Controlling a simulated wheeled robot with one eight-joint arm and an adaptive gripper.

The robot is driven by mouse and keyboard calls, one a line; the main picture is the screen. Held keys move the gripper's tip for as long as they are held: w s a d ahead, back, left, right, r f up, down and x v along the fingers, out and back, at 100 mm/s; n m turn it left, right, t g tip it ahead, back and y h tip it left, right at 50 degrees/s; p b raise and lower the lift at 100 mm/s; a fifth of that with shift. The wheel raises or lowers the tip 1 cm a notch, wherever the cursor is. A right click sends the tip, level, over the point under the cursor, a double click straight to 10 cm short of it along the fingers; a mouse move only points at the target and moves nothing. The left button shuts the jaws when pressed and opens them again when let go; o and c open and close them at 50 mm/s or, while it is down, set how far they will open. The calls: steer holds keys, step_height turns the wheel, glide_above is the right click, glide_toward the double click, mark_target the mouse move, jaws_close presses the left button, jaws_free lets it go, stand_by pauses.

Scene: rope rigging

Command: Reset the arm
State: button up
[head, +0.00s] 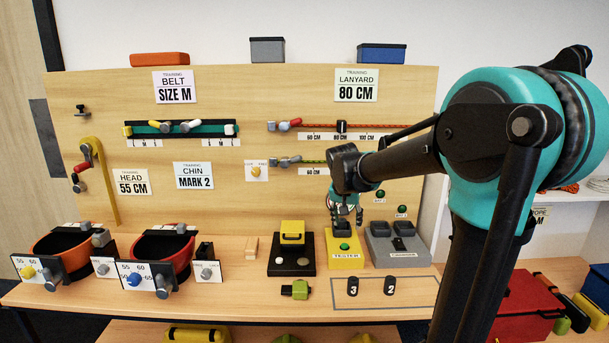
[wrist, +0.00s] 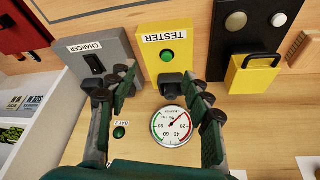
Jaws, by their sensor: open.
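My gripper (head: 347,214) is open and empty in the head view, at the end of my bent arm, in front of the board just above the yellow tester (head: 345,250). In the wrist view its two dark green fingers stand apart (wrist: 160,82). Between and beyond them are the tester (wrist: 167,48) with a green button and a round dial gauge (wrist: 171,126). The grey charger (wrist: 97,60) is left of the tester in the wrist view, partly behind the left finger. Nothing is held between the fingers.
A black base with a yellow block (head: 292,235) stands left of the tester. Two small numbered black pieces, 3 (head: 352,287) and 2 (head: 390,287), lie in an outlined area in front. Orange (head: 62,243) and red (head: 163,246) helmet-like bowls stand at left. Rope rails (head: 330,126) cross the board.

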steer(key=s+d+f+n, duration=0.1)
steer(key=s+d+f, duration=0.1)
steer(key=s+f, duration=0.3)
steer(key=s+d+f+n+y, duration=0.1)
steer(key=s+f+n, duration=0.1)
steer(key=s+f, duration=0.4)
steer(key=s+d+f+n, duration=0.1)
steer(key=s+f, duration=0.4)
steer(key=s, duration=0.9)
steer(key=shift+d+f+y, duration=0.15)
steer(key=shift+d+y, duration=0.15)
steer(key=shift+d, duration=0.55)
steer(key=shift+c, duration=0.6)
jaws_close()
